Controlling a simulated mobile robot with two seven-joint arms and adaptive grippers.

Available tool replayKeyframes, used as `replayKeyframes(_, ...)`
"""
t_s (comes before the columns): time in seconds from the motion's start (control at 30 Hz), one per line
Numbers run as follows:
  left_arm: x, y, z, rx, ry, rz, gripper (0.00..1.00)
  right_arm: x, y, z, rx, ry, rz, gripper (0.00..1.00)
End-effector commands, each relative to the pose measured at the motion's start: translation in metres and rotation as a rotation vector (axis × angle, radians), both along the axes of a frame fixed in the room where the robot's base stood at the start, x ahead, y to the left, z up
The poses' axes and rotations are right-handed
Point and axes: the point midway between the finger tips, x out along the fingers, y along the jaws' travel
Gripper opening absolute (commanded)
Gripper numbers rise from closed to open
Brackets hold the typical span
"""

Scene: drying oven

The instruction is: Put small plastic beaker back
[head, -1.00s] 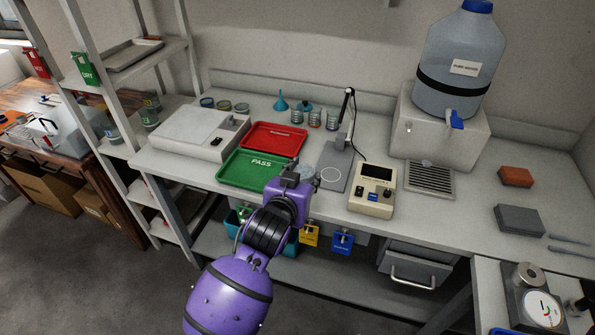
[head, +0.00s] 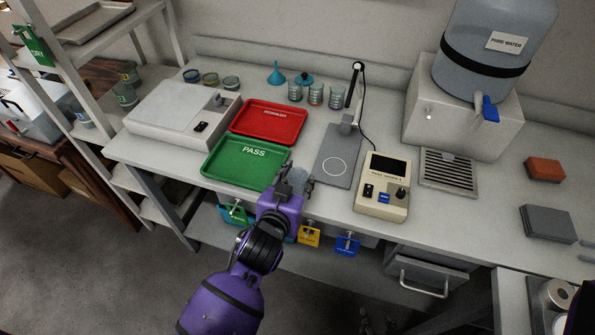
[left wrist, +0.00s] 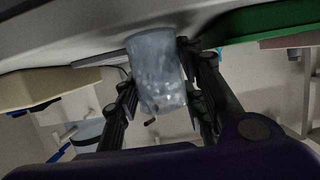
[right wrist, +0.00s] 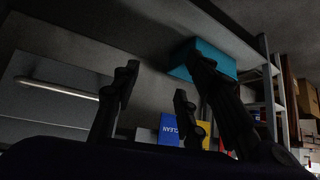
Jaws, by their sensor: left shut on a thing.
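A small clear plastic beaker (head: 297,178) is at the bench's front edge, beside the green PASS tray (head: 245,162). My left gripper (head: 296,184) is shut on it. In the left wrist view the beaker (left wrist: 157,75) sits between the two fingers (left wrist: 160,90), in front of the bench edge. I cannot tell whether its base touches the bench. My right gripper shows in the right wrist view (right wrist: 163,85), with its fingers apart and nothing between them, below the bench top.
Several small beakers (head: 316,94) stand at the back by a blue funnel (head: 276,73). A red tray (head: 268,122), a stand (head: 338,168), a beige meter (head: 382,187) and a water jug (head: 497,50) crowd the bench. Coloured hanging tags (head: 347,244) and a drawer (head: 423,270) lie below the edge.

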Motion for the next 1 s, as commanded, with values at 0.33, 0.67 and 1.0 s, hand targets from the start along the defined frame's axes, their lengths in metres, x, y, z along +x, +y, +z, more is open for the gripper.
replayKeyframes(0.33,0.000,0.001,-0.004,0.002,0.006,0.002,0.00,0.015,0.003,0.010,0.005,-0.032,-0.002,0.40)
replayKeyframes(0.67,0.000,0.000,-0.002,0.002,0.002,0.002,0.55,0.014,0.005,0.009,0.008,-0.030,-0.003,0.40)
replayKeyframes(1.0,-0.018,0.006,0.007,0.001,0.004,0.001,0.55,0.009,0.004,0.007,0.006,-0.020,-0.003,0.40)
